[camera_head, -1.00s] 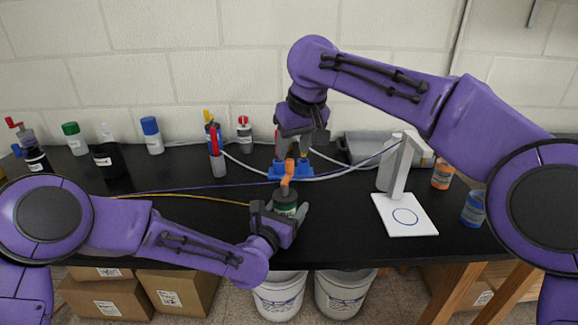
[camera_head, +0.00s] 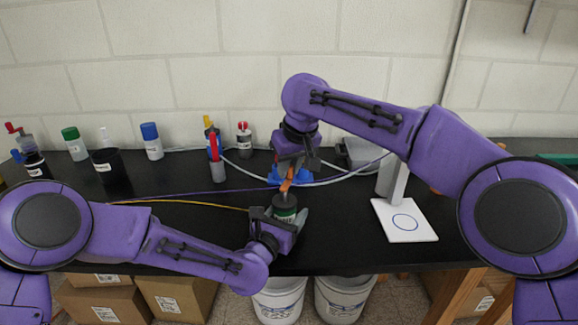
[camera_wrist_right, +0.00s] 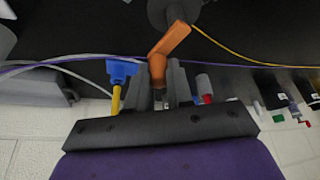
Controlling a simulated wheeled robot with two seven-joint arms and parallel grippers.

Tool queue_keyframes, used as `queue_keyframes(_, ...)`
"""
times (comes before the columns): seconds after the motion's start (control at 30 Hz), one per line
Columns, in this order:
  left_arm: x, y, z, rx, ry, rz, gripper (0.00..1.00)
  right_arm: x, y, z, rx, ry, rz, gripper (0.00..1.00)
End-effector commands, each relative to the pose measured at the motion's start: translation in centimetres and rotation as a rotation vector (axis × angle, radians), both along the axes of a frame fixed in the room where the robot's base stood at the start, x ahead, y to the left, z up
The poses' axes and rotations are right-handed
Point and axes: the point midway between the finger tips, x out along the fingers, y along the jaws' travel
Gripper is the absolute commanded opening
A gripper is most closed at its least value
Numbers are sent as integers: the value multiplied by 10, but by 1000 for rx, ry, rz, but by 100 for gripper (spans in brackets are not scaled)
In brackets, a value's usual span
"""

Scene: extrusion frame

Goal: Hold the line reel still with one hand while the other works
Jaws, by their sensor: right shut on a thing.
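The line reel (camera_head: 285,203) is a dark spool with a green-labelled body, standing on the black bench. My left gripper (camera_head: 279,220) has its fingers on either side of it and appears shut on it. An orange crank-shaped piece (camera_head: 287,183) rises above the reel. My right gripper (camera_head: 292,167) is shut on this piece from above. The right wrist view shows the orange piece (camera_wrist_right: 170,40) reaching from between my right fingers (camera_wrist_right: 160,82) to the dark reel top (camera_wrist_right: 172,10). The left fingers' contact with the reel is partly hidden.
Yellow (camera_head: 190,202) and purple (camera_head: 170,193) lines run left across the bench. A white stand (camera_head: 405,222) with a blue circle is at the right. A black cup (camera_head: 111,172) and several bottles line the back. The bench between cup and reel is mostly clear.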

Motion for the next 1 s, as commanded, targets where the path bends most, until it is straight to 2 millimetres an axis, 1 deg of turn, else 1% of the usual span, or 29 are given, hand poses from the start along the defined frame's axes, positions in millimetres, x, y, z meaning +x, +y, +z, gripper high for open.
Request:
queue_keyframes(0.27,0,0,0,1,0,0,31,1,4,0,0,1,111,0)
queue_keyframes(0.7,0,0,0,1,0,1,31,2,17,1,2,0,453,0)
queue_keyframes(1.0,0,0,0,0,1,1,31,1,22,1,2,0,621,0)
